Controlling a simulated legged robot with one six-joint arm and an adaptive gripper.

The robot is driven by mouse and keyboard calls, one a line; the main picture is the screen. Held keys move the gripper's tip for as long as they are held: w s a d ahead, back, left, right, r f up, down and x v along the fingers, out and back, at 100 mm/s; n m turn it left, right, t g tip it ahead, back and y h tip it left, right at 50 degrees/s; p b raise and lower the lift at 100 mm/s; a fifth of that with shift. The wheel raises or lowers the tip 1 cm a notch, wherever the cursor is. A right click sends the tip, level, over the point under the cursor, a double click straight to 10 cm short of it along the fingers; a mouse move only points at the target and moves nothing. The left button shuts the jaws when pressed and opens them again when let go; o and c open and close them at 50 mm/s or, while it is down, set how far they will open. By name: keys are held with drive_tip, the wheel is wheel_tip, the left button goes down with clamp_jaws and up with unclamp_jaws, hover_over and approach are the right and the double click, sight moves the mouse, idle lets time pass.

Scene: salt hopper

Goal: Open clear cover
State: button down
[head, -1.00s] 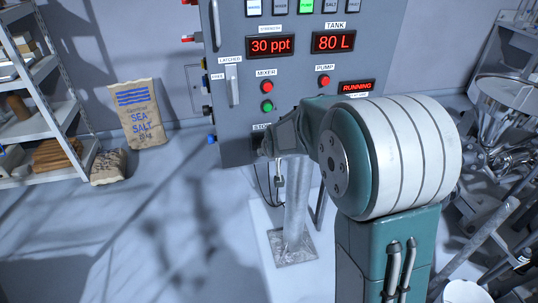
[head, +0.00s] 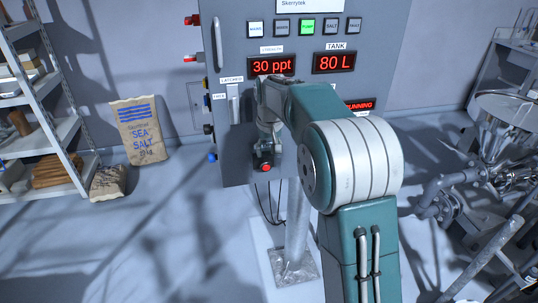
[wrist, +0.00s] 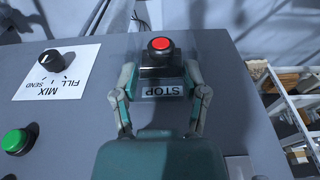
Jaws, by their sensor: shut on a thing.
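A red stop button (wrist: 160,43) sits on a black housing (wrist: 160,66) above a STOP label in the wrist view. In the head view the red button (head: 265,167) shows just below my gripper (head: 265,140). My gripper (wrist: 162,72) is shut, with one finger on each side of the black housing. The right fingertip lies close against its side. The arm hides part of the panel.
The grey control panel (head: 228,45) carries lit displays, a lever (head: 235,103) beside LATCHED and FREE labels, and a black selector (wrist: 50,61). A green button (wrist: 15,141) is nearby. Shelves (head: 45,135) and a salt bag (head: 139,130) stand left; pipework stands right.

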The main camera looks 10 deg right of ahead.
drive_tip(key=shift+w+r, duration=0.5)
drive_tip(key=shift+w, duration=0.1)
drive_tip(key=shift+c, duration=0.6)
unclamp_jaws()
drive_tip(key=shift+a, duration=0.1)
wheel_tip(320, 180, up, 12)
drive_tip(key=s, duration=0.1)
drive_tip(key=shift+s+f, duration=0.15)
drive_tip(key=shift+s, duration=0.25)
